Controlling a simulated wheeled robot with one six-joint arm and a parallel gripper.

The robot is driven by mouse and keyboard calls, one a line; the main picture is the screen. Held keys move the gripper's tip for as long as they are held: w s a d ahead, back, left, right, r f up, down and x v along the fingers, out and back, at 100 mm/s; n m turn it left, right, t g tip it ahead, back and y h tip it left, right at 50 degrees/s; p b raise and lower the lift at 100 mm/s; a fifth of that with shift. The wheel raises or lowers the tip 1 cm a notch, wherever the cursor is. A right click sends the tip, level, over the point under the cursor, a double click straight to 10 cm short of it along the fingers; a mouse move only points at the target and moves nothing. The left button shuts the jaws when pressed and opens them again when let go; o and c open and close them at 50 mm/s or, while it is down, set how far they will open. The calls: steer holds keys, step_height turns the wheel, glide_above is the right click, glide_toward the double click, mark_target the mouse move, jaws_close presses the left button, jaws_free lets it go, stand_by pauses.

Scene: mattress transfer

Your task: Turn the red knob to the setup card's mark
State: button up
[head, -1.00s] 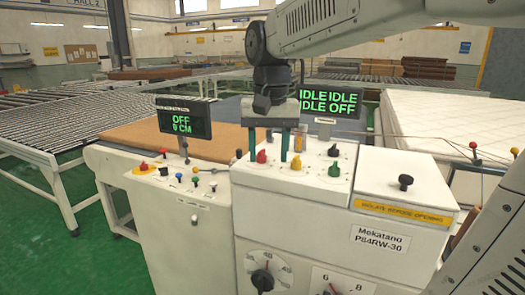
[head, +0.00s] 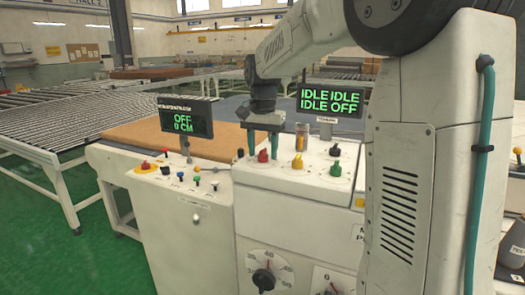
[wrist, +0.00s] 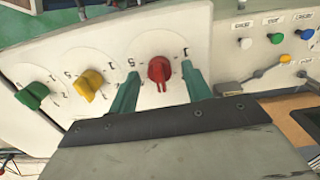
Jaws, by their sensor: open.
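The red knob (head: 263,156) sits at the left of the sloped white panel (head: 312,180). In the wrist view the red knob (wrist: 159,69) shows between two teal fingers, with its ridge pointing toward the lower edge of the picture. Dial marks stand around it, partly hidden by the fingers. My gripper (wrist: 160,76) is open, one finger on each side of the knob with a gap to each. In the head view my gripper (head: 263,147) is down at the knob. I cannot make out a setup card in either view.
A yellow knob (head: 297,161) and a green knob (head: 335,168) sit to the right of the red one. A black knob (head: 240,153) stands close on its left. Displays read OFF 0 CM (head: 183,121) and IDLE, OFF (head: 331,101).

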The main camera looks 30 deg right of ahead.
steer(key=shift+f, duration=0.35)
steer(key=c, duration=1)
steer(key=shift+m, duration=0.3)
steer(key=m, duration=1)
